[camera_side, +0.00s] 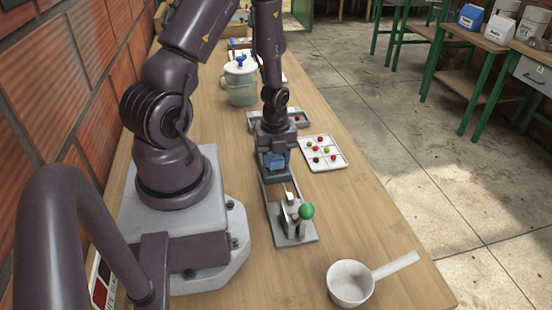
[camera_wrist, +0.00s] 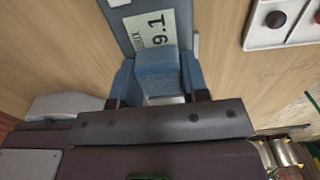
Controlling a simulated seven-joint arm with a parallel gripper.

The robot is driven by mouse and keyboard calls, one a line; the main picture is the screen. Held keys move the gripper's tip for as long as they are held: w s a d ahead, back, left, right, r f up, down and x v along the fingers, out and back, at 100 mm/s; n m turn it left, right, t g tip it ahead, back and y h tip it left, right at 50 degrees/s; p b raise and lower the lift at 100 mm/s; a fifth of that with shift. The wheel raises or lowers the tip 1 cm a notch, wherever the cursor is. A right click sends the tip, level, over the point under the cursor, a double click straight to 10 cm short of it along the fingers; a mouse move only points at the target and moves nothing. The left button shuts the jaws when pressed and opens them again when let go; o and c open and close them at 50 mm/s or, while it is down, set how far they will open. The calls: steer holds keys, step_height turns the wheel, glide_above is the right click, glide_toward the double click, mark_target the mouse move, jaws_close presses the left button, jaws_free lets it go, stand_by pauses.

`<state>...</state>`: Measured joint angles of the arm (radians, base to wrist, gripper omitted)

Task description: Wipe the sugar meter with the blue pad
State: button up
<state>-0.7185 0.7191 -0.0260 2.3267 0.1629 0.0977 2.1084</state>
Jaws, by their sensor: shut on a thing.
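My gripper (camera_side: 274,158) points down over the middle of the wooden table in the side view. It is shut on the blue pad (camera_wrist: 158,72), which sits between the two fingers in the wrist view; a bit of its blue also shows in the side view (camera_side: 280,161). The sugar meter (camera_wrist: 152,32) is a grey-blue device with a pale display reading 9.1, just beyond the pad in the wrist view. The pad overlaps the meter's near end there; I cannot tell whether they touch. In the side view my gripper mostly hides the meter.
A metal device with a green knob (camera_side: 306,211) stands on a grey plate nearer the camera. A white tray (camera_side: 340,163) of small coloured balls lies right of my gripper. A grey tray (camera_side: 256,117) and a lidded jar (camera_side: 240,88) stand behind. A white pan (camera_side: 350,290) sits in front.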

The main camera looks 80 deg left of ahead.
steer(key=shift+d, duration=2.4)
step_height(320, 180, up, 8)
